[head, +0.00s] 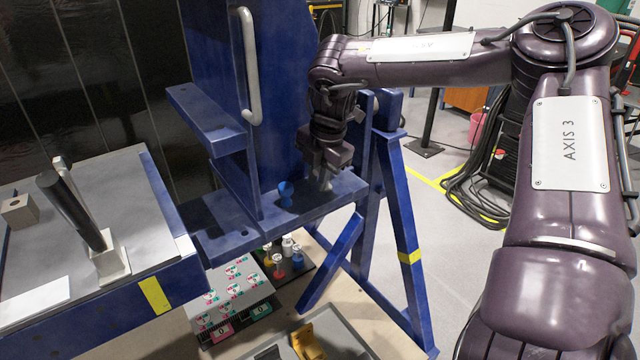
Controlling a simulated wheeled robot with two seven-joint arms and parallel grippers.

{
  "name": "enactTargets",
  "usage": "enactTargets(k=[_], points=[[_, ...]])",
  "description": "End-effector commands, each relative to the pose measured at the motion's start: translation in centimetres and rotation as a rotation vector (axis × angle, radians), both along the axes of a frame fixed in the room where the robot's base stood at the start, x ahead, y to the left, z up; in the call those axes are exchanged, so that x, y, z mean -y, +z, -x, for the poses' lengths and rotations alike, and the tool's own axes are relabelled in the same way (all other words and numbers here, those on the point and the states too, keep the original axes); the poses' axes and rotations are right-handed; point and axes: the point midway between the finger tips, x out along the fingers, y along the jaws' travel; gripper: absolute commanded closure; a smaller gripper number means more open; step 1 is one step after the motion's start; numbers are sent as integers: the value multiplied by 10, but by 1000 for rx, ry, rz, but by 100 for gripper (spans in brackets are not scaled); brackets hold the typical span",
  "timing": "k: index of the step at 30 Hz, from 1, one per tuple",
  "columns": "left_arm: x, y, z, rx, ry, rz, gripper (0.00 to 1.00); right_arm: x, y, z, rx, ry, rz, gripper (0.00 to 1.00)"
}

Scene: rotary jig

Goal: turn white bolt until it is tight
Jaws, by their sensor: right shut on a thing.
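My right gripper (325,183) points down over the right part of the blue ledge (345,189) of the jig. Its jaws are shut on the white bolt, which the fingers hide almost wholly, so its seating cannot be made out. A blue bolt (285,193) stands upright in the same ledge, just left of the gripper and apart from it. My left gripper is not in view.
The blue jig frame (222,75) with a grey handle rises behind the ledge. Below, a dark tray (305,262) holds several coloured pieces beside a marked board (238,285). A grey-topped table (140,215) with a black lever stands left. Cables lie on the floor right.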

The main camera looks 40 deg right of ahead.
Motion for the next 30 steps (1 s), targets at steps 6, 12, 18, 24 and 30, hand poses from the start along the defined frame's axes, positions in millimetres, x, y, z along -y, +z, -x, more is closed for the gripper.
enactTargets(k=[6, 12, 18, 24, 30], points=[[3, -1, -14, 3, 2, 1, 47, 0, -1, -3, 0, -116, 1, 100], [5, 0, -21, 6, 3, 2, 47, 1, -1, -4, -1, -172, 0, 100], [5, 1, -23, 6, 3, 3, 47, 1, 0, -4, -1, -189, 0, 100], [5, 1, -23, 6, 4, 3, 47, 1, 0, -4, -1, -189, 0, 100], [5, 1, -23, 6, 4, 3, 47, 1, 0, -4, -1, -187, -1, 71]])
